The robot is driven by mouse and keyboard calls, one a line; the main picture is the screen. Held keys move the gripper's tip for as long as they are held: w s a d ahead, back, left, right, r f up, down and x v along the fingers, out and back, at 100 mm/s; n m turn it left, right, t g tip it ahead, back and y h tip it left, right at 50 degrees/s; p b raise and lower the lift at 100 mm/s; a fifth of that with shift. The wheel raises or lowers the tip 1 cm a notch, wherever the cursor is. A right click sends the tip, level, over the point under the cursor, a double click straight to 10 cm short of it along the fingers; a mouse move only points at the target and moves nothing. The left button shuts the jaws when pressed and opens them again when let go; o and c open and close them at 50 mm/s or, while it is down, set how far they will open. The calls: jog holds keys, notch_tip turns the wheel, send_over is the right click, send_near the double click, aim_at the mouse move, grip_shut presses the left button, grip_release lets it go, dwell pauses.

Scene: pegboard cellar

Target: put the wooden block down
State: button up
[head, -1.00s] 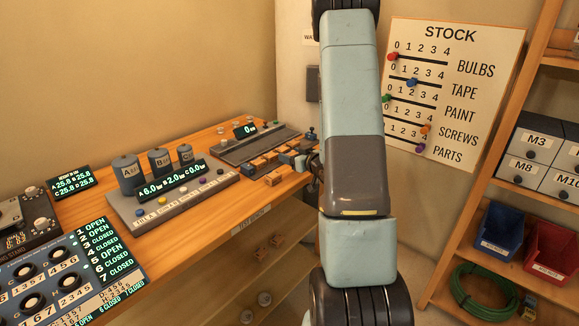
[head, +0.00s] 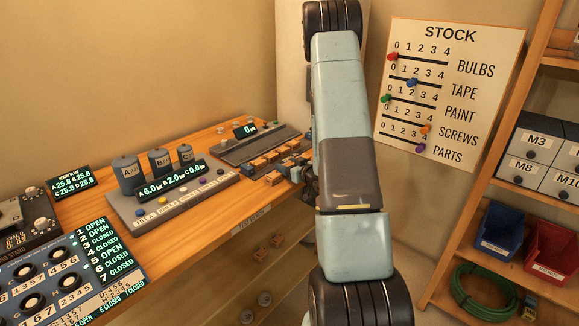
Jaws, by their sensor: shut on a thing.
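Several small wooden blocks (head: 258,163) sit in a row on the bench, in front of the dark grey rail. My gripper (head: 298,164) is at the right end of the bench, low and close to the row, and partly hidden behind my arm. It is small in the head view and its jaws are shut on the wooden block, which I cannot clearly separate from the fingers and nearby blocks. Whether the held block touches the bench is not clear.
The wooden bench (head: 205,222) also bears a grey console (head: 150,208) with three dark cylinders, a small display (head: 245,130) and a blue panel (head: 70,270). A stock board (head: 450,95) hangs behind. Shelves with a blue bin (head: 498,228) and red bin (head: 550,250) stand right.

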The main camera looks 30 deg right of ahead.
jog(key=shift+f, duration=0.25)
jog(key=o, duration=1.1)
jog(key=shift+c, duration=0.2)
